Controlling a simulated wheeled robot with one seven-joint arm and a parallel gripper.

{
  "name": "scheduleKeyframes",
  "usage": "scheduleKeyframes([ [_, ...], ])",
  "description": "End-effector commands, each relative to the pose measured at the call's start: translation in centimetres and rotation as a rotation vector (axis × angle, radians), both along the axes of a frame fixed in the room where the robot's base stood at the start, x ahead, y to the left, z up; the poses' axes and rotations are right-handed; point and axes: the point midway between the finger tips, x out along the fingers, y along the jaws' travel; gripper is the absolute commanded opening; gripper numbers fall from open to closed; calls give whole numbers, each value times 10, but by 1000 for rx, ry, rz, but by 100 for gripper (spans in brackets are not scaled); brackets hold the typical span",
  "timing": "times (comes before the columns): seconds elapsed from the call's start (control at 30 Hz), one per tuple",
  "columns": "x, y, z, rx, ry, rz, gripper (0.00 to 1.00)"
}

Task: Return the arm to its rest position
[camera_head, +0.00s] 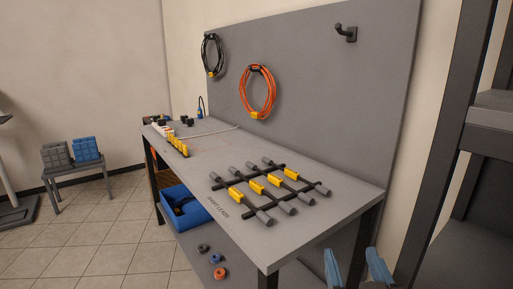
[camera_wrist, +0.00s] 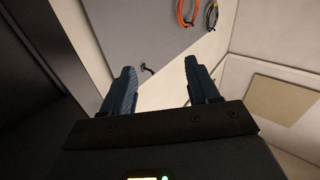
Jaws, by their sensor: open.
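My gripper (camera_head: 354,270) shows at the bottom right of the head view, its two blue fingertips apart. It is in front of the table's near right corner and below the tabletop's height in the picture. In the wrist view, my gripper (camera_wrist: 161,92) has its two dark blue fingers spread wide with nothing between them. The rest of my arm is out of the head view.
A grey table (camera_head: 325,229) carries a black rack (camera_head: 250,184) with several yellow-and-grey connectors. A grey panel (camera_head: 320,110) behind holds a black cable coil (camera_head: 204,56), an orange coil (camera_head: 271,96) and an empty hook (camera_head: 347,33). A blue bin (camera_head: 200,213) sits below. Dark shelving (camera_head: 470,130) stands right.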

Motion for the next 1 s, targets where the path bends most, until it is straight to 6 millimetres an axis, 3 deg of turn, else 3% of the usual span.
scheduleKeyframes([
  [0.03,-17,-6,-20,-13,32,15,60],
  [0.2,-71,-19,-66,-32,106,73,60],
  [0.43,-154,-35,-105,-25,186,123,60],
  [0.6,-216,-45,-117,-4,235,133,60],
  [0.8,-285,-56,-115,33,279,113,60],
  [1.0,-333,-64,-103,65,306,74,60],
])
